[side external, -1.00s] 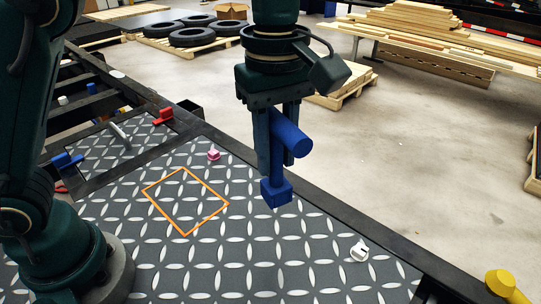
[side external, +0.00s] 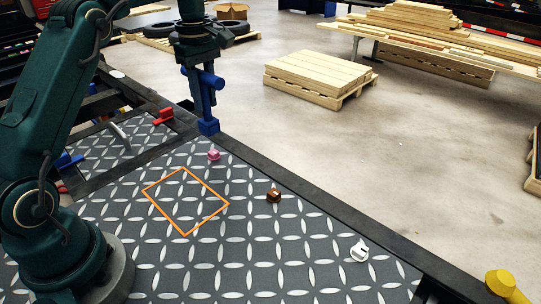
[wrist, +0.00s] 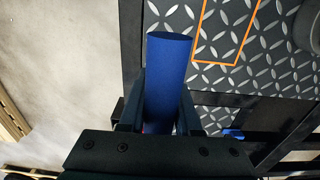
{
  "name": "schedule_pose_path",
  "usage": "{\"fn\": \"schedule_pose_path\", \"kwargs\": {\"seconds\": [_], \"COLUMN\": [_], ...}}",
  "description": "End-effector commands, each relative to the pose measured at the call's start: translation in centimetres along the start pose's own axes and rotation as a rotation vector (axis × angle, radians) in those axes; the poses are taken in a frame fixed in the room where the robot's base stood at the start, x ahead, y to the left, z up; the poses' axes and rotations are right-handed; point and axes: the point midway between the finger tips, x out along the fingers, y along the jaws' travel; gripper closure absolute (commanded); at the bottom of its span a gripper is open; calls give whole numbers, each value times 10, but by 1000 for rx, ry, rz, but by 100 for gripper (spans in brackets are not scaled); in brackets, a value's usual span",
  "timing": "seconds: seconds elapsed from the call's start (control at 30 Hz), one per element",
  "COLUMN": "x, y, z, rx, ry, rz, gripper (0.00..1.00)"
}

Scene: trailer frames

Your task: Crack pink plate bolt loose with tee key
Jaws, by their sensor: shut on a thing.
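The pink plate bolt (side external: 213,155) stands on the diamond-plate deck (side external: 120,205), just beyond the orange square outline in the side view. My gripper (side external: 203,92) is shut on the blue tee key, whose socket end (side external: 208,127) points down. In the side view the socket appears above and slightly left of the pink bolt, with a gap between them. The key's blue crossbar (wrist: 168,75) fills the middle of the wrist view between my fingers. The pink bolt does not show in the wrist view.
A brown bolt (side external: 274,195) and a white bolt (side external: 359,251) stand along the deck's right side. A red fitting (side external: 163,117), a blue fitting (side external: 67,161) and a grey handle (side external: 120,135) are at left. A dark rail (side external: 320,205) edges the deck.

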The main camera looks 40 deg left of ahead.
Motion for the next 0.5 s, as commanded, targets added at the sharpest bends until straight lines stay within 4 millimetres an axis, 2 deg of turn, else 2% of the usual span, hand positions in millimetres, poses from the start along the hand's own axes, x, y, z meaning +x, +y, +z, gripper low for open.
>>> {"fn": "schedule_pose_path", "kwargs": {"seconds": [0.5], "x": [5], "y": [0], "z": [0], "rx": [1], "ry": [0], "rz": [0], "gripper": [100]}}
